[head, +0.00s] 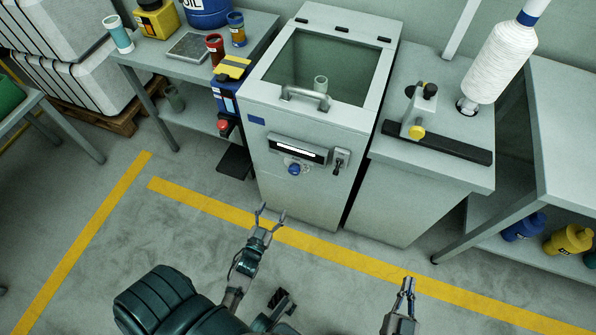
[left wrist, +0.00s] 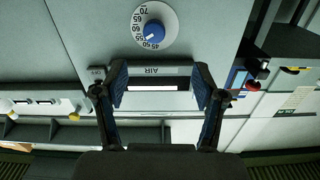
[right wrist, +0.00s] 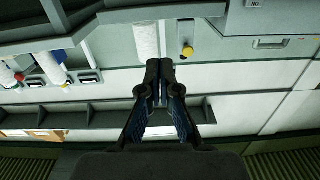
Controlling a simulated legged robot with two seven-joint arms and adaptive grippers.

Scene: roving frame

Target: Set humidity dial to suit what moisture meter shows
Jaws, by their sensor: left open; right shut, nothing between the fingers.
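The humidity dial (head: 294,169) is a blue knob on the front of a grey cabinet (head: 310,200). In the left wrist view the dial (left wrist: 155,33) has a white, upside-down scale reaching 70; a white mark on the knob points towards its lower left, around 50 to 55. A lit strip (head: 297,148) sits above the dial, beside the word AIR in the left wrist view (left wrist: 155,84); no reading is legible. I cannot identify the moisture meter for certain. My left gripper (head: 270,209) is open, in front of and below the dial, apart from it. My right gripper (head: 408,281) is shut and empty.
A keyed switch (head: 339,159) is right of the dial. A cabinet handle (head: 306,95) juts out above. A blue and yellow device (head: 228,91) hangs at the left bench. A white thread cone (head: 501,63) and black bar (head: 438,144) stand right. The floor ahead is clear.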

